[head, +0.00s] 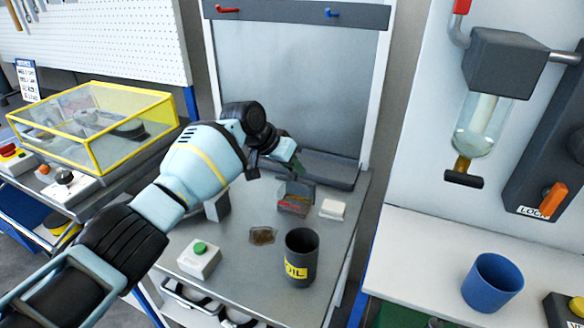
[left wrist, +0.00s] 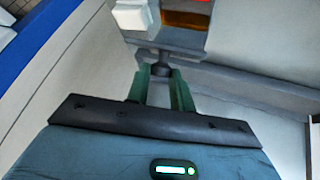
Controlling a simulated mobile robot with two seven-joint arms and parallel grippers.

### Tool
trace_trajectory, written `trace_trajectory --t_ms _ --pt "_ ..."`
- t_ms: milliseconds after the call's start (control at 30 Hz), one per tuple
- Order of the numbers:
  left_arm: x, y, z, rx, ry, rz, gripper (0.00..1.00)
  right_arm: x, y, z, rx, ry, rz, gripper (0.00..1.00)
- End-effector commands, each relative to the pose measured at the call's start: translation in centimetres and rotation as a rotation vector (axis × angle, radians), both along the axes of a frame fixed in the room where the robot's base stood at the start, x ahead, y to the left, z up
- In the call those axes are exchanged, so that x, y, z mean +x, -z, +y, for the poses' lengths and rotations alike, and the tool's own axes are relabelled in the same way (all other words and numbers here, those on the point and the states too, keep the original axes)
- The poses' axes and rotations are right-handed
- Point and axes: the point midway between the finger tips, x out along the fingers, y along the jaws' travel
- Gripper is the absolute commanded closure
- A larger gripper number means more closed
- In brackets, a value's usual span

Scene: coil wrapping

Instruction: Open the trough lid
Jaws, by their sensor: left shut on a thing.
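The trough (head: 293,206) is a small grey box on the metal bench, with a red part and brownish contents showing. Its grey lid (head: 298,188) stands raised at the back of the trough; the opening is partly visible. My left gripper (head: 296,168) is above and behind the lid. In the left wrist view, the green fingers of my left gripper (left wrist: 160,80) are shut on a dark knob (left wrist: 161,68) at the edge of the grey lid (left wrist: 160,50). The orange-brown trough inside (left wrist: 186,20) shows beyond it. My right gripper is not in view.
A white block (head: 333,209) lies right of the trough. A dark oil cup (head: 301,262), a brown patch (head: 262,236) and a green-button box (head: 199,260) are nearer. A grey upright panel (head: 295,85) stands behind. A blue cup (head: 492,283) is on the right bench.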

Motion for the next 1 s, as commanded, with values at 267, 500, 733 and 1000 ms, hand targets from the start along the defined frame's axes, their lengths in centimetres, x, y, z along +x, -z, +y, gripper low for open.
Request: trace_trajectory --t_ms 267,500,733,1000 --pt "-0.1 0.1 0.0 0.002 0.001 0.003 1.0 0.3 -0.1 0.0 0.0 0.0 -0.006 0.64" --pt "0.0 0.1 0.0 0.001 0.0 0.002 0.57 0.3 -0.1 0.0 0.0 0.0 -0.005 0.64" --pt "0.0 0.0 0.0 0.001 0.0 0.001 0.57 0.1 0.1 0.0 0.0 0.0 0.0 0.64" --pt "-1.0 -2.9 1.5 0.001 0.0 -0.007 0.57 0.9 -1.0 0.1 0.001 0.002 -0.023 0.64"
